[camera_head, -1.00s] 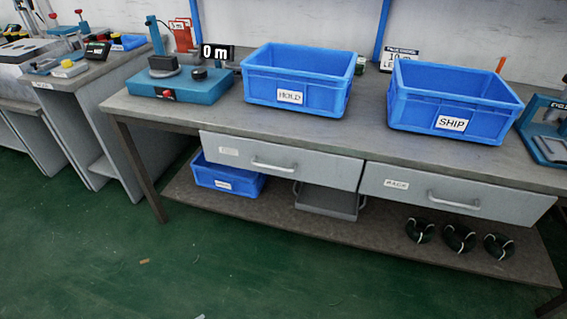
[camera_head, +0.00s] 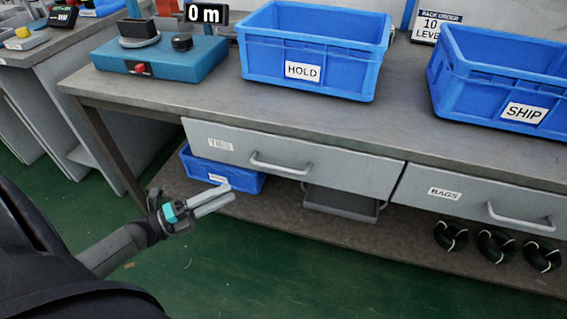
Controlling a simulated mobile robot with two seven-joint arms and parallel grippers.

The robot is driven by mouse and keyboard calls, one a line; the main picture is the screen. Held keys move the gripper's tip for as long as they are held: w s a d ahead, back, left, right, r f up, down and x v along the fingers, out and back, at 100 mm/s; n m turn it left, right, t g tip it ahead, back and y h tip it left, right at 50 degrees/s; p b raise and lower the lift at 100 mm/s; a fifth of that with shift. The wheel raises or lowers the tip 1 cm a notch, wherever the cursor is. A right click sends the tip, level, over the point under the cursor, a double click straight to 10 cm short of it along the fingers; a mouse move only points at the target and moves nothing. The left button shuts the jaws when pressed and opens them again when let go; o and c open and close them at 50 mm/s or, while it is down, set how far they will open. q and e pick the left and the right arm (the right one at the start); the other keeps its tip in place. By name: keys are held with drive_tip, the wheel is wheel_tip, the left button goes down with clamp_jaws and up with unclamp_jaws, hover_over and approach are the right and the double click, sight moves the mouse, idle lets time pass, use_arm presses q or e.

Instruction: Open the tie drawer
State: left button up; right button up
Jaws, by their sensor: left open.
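The tie drawer (camera_head: 345,172) is the left of two grey drawers under the bench top, with a small label reading roughly "TIES" at its left end. It looks shut. Its bar handle (camera_head: 280,168) is on the middle-left of its front. My left gripper (camera_head: 222,195) is in front of the bench, lower and to the left of the handle. Its two fingers are apart and empty, pointing right toward the drawer, and touch nothing that I can see. My right gripper is not in view.
The "BAGS" drawer (camera_head: 470,205) is to the right. Blue bins marked HOLD (camera_head: 302,72) and SHIP (camera_head: 522,112) and a teal device (camera_head: 160,64) stand on the bench. A blue bin (camera_head: 222,181), a grey tray (camera_head: 340,203) and dark coils (camera_head: 495,246) are on the lower shelf. Green floor is free in front.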

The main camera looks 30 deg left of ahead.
use_arm(q)
drive_tip(key=b, duration=0.1)
approach(279, 167)
drive_tip(key=f+x, duration=0.1)
drive_tip(key=x, duration=0.3)
drive_tip(key=shift+b+x, duration=0.6)
drive_tip(key=shift+x, duration=2.45)
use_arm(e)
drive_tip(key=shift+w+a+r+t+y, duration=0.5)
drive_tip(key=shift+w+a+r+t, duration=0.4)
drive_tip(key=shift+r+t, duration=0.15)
use_arm(q)
drive_tip(key=shift+r, duration=0.2)
drive_tip(key=shift+c, duration=0.3)
drive_tip(key=shift+a, duration=0.1)
clamp_jaws()
